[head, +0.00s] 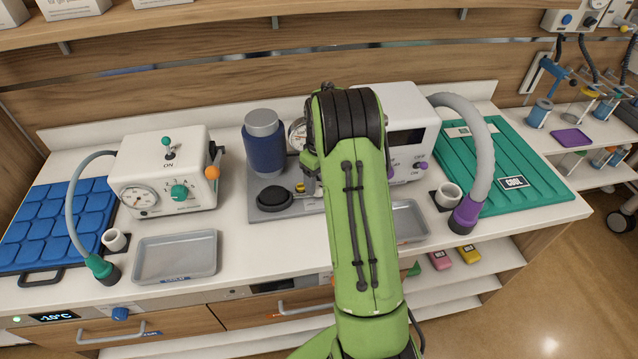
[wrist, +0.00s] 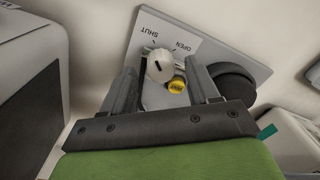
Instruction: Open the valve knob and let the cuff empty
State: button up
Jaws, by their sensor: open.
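The valve knob (wrist: 159,67) is pale and round with a dark mark on its face. It stands on a grey plate (wrist: 205,52) lettered SHUT and OPEN. My gripper (wrist: 163,61) is open, with one finger on each side of the knob; I cannot tell whether either touches it. A yellow button (wrist: 177,85) sits just beside the knob, also between the fingers. A dark blue cuff (head: 264,150) wraps a grey cylinder on the same base in the head view. A gauge (head: 297,134) is partly hidden by my arm. In the head view my arm hides the knob.
A black round bulb (wrist: 234,82) lies close to the right finger. A white machine with a teal knob (head: 168,175) and a metal tray (head: 175,258) stand left. A white unit (head: 408,120), grey hose (head: 478,145) and green pad (head: 540,172) are on the right.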

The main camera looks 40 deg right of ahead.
jog(key=shift+f, duration=0.5)
jog(key=c, duration=1)
jog(key=shift+c, duration=0.2)
